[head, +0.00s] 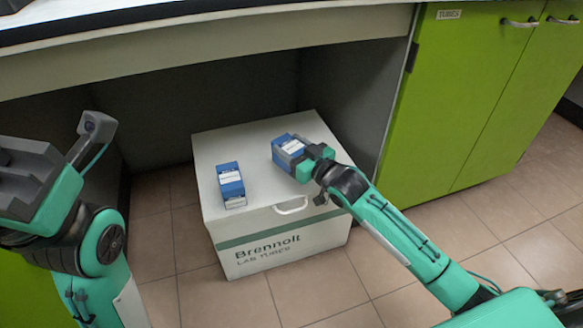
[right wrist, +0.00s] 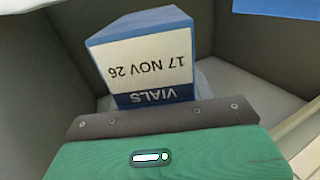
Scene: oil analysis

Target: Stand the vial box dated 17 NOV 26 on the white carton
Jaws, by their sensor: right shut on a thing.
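The vial box dated 17 NOV 26 (head: 284,147) is blue with a white label. Its label (right wrist: 147,57) reads upside down in the right wrist view. My right gripper (head: 303,159) is shut on this box over the right part of the white carton's top (head: 255,150). I cannot tell whether the box touches the carton. A second blue box (head: 230,180) with a white label stands on the carton's left part, apart from the held one. My left gripper (head: 28,165) is at the far left, away from the carton; its jaw opening is unclear.
The carton stands on a tiled floor (head: 190,255) in the recess under a bench (head: 220,55). Green cabinet doors (head: 470,100) are on the right. The carton top has free room between and behind the boxes. A blue edge (right wrist: 275,6) shows at the right wrist view's top right.

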